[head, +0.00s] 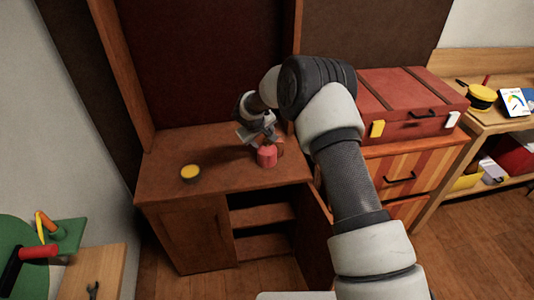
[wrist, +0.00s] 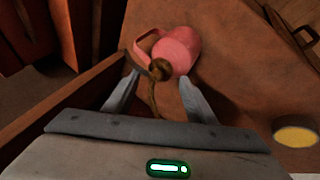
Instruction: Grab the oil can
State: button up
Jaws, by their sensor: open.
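The oil can (head: 267,157) is a small red can standing on top of the brown wooden cabinet, near its right end. In the wrist view the oil can (wrist: 181,47) shows a pinkish body, a loop handle at its left and a dark brown cap with a thin spout pointing toward my gripper. My gripper (head: 259,135) is just above and beside the can in the head view. In the wrist view my gripper (wrist: 158,84) is open, with the spout between its fingers and the can body just beyond the fingertips. I cannot tell whether a finger touches it.
A round tin with a yellow top (head: 190,173) stands on the cabinet top (head: 225,182) to the left. The cabinet's right door (head: 314,240) hangs open. A red case (head: 405,100) sits on drawers to the right. The cabinet top between tin and can is clear.

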grip_shut()
jog(key=shift+r, duration=0.1)
